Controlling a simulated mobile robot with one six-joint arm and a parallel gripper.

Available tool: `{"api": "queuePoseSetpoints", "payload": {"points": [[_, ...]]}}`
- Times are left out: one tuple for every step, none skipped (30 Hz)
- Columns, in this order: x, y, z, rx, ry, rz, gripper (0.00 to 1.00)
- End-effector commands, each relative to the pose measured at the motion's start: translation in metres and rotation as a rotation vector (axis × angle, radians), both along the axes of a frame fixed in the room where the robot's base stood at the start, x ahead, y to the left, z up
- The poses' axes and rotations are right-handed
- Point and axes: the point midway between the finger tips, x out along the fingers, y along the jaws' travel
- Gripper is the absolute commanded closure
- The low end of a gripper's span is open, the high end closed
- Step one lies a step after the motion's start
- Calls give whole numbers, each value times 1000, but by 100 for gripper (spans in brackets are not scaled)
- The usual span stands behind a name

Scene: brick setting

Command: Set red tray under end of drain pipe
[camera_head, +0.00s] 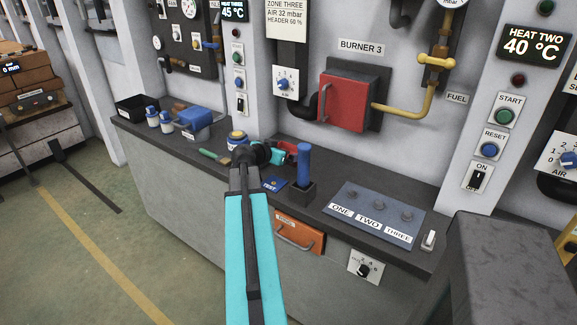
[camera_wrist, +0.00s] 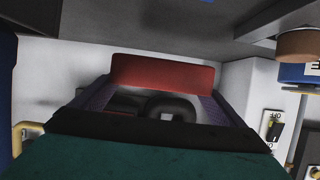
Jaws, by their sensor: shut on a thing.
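My gripper (camera_head: 284,152) is over the dark counter, below the Burner 3 unit. It is shut on a red piece (camera_head: 287,147), which looks like the red tray. Only a small part of it shows in the head view, behind a blue upright handle. In the wrist view the red tray (camera_wrist: 163,73) spans between the purple-grey fingers, its red face visible. Its height above the counter is unclear. I cannot tell which pipe is the drain pipe. A black curved pipe (camera_head: 303,106) meets the left of the burner unit.
A blue handle (camera_head: 304,163) stands in a black base close right of my gripper. A jar with a blue band (camera_head: 237,139), a green-handled tool (camera_head: 214,156) and a blue-lidded box (camera_head: 196,122) lie left. A blue-grey panel (camera_head: 375,212) with knobs covers the counter to the right.

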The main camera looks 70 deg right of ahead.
Motion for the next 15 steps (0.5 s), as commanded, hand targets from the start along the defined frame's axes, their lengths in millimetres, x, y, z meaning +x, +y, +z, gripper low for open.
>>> {"api": "queuePoseSetpoints", "payload": {"points": [[0,0,-5,1,3,1,41],[0,0,-9,1,4,1,41],[0,0,-12,1,3,0,41],[0,0,-15,0,2,1,41],[0,0,-17,0,3,1,41],[0,0,-20,1,3,1,41],[0,0,-22,0,2,1,41],[0,0,-23,0,2,1,41],[0,0,-24,-1,1,1,41],[0,0,-25,-2,1,1,41],[0,0,-25,-2,1,1,41],[0,0,-25,-2,0,1,41],[0,0,-25,-2,0,1,41],[0,0,-25,-2,0,1,41],[0,0,-25,-2,1,1,41]]}}
